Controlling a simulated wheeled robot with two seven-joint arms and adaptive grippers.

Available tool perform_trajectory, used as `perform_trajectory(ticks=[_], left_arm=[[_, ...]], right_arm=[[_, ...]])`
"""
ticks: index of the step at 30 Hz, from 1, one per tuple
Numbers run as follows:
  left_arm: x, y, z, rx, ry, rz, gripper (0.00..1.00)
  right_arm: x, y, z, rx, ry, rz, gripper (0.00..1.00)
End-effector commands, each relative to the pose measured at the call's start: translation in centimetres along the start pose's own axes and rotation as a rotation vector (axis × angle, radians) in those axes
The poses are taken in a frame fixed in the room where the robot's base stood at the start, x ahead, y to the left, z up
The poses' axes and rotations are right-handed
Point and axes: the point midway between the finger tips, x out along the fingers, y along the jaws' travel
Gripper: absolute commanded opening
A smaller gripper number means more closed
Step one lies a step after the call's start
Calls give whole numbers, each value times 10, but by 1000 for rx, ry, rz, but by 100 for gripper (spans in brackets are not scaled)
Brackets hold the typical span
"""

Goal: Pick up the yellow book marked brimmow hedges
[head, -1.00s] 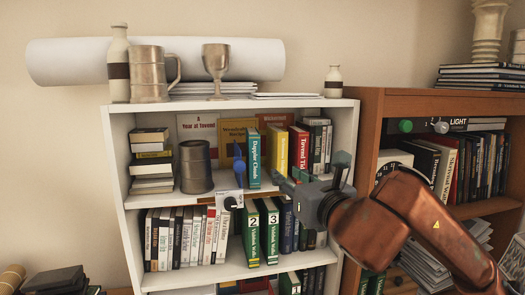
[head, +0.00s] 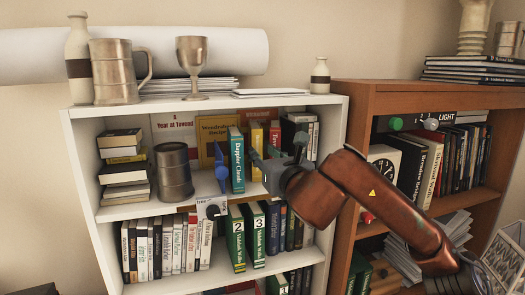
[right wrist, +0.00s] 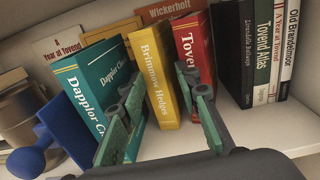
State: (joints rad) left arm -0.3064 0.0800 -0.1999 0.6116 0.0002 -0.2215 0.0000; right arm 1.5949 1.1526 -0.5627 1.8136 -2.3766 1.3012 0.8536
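The yellow book marked Brimmow Hedges (right wrist: 155,72) stands upright on the white bookcase's upper shelf, between a teal Dapplor book (right wrist: 82,98) and a red book (right wrist: 191,50). In the head view the yellow book (head: 257,136) is partly hidden behind my right gripper (head: 276,150). In the right wrist view my right gripper (right wrist: 168,98) is open, its green fingers apart in front of the books. The left finger overlaps the teal book and the right finger overlaps the red one, with the yellow spine between them. I cannot tell if either finger touches a book. My left gripper is not in view.
A blue object (right wrist: 65,130) and a dark metal mug (head: 174,172) stand left of the teal book. Dark books (right wrist: 228,50) stand to the right. Books lean at the back. A goblet (head: 193,65) and tankard (head: 117,72) are on the white bookcase's top. A brown bookcase (head: 372,100) adjoins it.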

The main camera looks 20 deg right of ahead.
Motion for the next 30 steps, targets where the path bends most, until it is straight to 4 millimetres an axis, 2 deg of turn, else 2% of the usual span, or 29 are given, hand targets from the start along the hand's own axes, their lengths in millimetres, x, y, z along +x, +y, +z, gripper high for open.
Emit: perform_trajectory(ticks=[4,9,17,18,30], left_arm=[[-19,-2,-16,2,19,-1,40],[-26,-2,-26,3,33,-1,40],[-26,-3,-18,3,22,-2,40],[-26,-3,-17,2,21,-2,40],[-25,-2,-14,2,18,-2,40]], right_arm=[[22,-5,2,0,4,-5,30],[42,-9,0,1,2,-13,30],[46,-11,-4,1,3,-15,30],[46,-11,-4,1,4,-16,35],[46,-9,-6,1,8,-13,7]])
